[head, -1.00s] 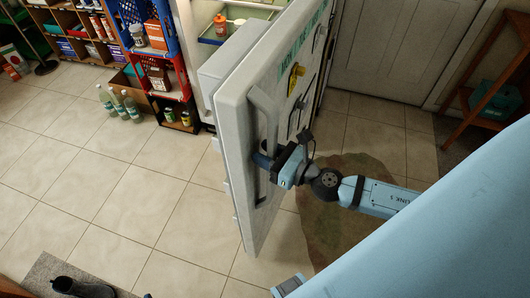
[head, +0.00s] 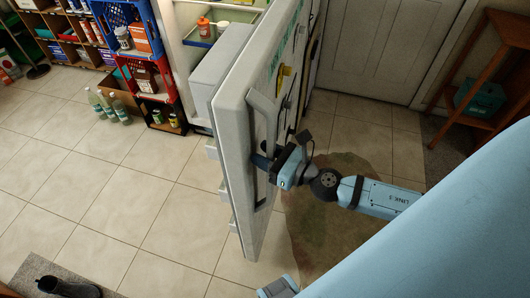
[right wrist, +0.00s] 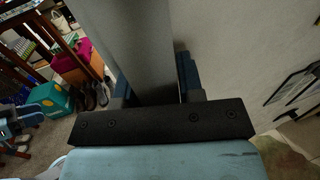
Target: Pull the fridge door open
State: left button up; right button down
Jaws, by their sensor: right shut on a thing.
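The white fridge door (head: 232,130) stands open in the head view, seen nearly edge-on, with its outer face to the right. Its long grey handle (head: 263,110) runs down that face near the free edge. My right gripper (head: 262,163) is shut around the handle at about mid-height. In the right wrist view, the handle (right wrist: 146,45) passes between the two dark fingers (right wrist: 152,92). Part of the lit fridge interior (head: 190,20) shows behind the door.
Stacked blue and red crates (head: 130,35) stand left of the fridge, with several bottles (head: 108,105) on the floor beside them. A dark shoe (head: 70,287) lies on a mat at bottom left. A wooden shelf (head: 505,70) stands at right. The tiled floor left of the door is clear.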

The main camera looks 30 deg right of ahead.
jog(key=shift+s+a+f, duration=0.2)
jog(key=shift+s+a, duration=0.05)
jog(key=c, duration=0.8)
grip_release()
pick_arm(q)
jog(key=shift+a, duration=0.15)
pick_arm(e)
jog(key=shift+r, duration=0.2)
jog(key=shift+d, duration=0.1)
pick_arm(q)
jog(key=f+b, duration=0.2)
jog(key=b, duration=0.1)
jog(key=f+b, duration=0.2)
jog(key=b, duration=0.2)
jog(key=w+d+f+b, duration=0.1)
jog(key=b, duration=0.2)
jog(key=shift+f, duration=0.4)
pick_arm(e)
jog(key=v, duration=1.3)
jog(key=shift+s, duration=0.4)
